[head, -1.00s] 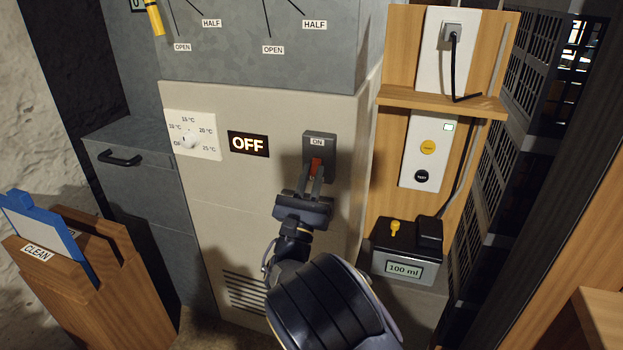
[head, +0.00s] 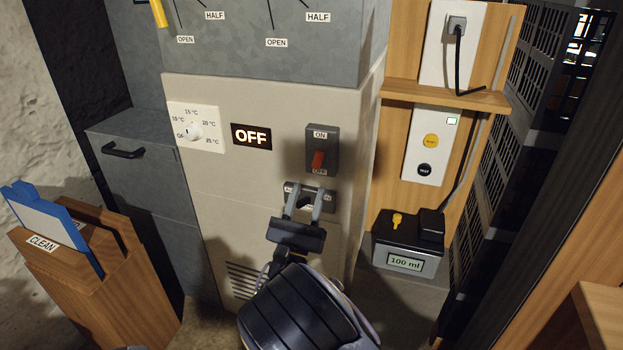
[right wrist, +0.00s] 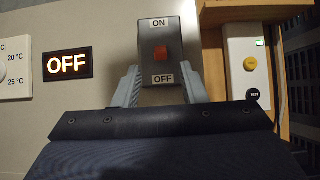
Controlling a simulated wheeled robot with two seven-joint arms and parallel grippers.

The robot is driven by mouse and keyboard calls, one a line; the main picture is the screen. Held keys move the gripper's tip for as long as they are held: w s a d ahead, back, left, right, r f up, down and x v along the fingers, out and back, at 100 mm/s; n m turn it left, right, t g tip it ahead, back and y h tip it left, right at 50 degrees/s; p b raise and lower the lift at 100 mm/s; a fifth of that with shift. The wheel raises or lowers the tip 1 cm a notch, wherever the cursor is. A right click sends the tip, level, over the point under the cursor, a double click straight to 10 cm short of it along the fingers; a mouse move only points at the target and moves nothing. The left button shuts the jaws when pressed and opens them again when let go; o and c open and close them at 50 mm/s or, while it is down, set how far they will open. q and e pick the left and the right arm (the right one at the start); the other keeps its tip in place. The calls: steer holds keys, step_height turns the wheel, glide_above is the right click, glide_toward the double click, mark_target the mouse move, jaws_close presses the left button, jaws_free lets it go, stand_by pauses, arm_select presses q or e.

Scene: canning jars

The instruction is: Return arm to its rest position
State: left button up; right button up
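My right gripper (head: 306,203) is open and empty, its two fingers apart, in front of the beige cabinet just below the ON/OFF switch (head: 321,146). The switch's red lever (head: 318,160) points down towards the OFF label. In the right wrist view the switch (right wrist: 160,40) shows beyond and between the open fingers, with nothing between the fingertips. The lit sign (head: 251,137) beside the switch reads OFF. My left gripper is not in view.
A small labelled plate (head: 329,200) sits behind my right fingers. A black box (head: 406,245) reading 100 ml stands at right, below a wooden shelf (head: 450,97). A wooden holder (head: 120,285) with a blue-framed board (head: 50,225) stands at left. A dial (head: 193,131) is left of the sign.

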steer(key=shift+v, duration=0.75)
